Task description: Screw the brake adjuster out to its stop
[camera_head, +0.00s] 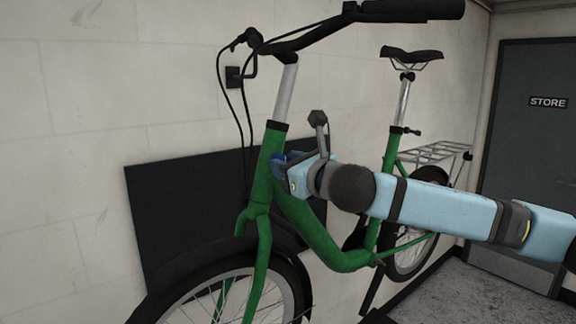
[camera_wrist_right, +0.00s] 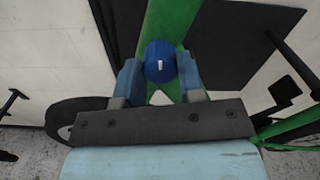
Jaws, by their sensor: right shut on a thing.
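The brake adjuster is a round blue knob with a short white mark (camera_wrist_right: 160,61), set against the green frame tube in the right wrist view. The mark points nearly straight up and down in that picture. My right gripper (camera_head: 284,166) reaches in from the right to the bike's green head-tube area (camera_head: 267,165). In the wrist view its two blue fingers (camera_wrist_right: 160,76) are on either side of the knob, shut on it. In the head view the knob cannot be told clearly from the blue fingertips. My left gripper is in neither view.
The green bike stands along a pale block wall (camera_head: 80,110) with a dark panel (camera_head: 165,215) behind it. Black cables (camera_head: 232,105) hang from the handlebar (camera_head: 310,38) left of the head tube. The saddle (camera_head: 411,55) and grey rear rack (camera_head: 437,152) stand behind my right arm. A STORE door (camera_head: 530,130) is far right.

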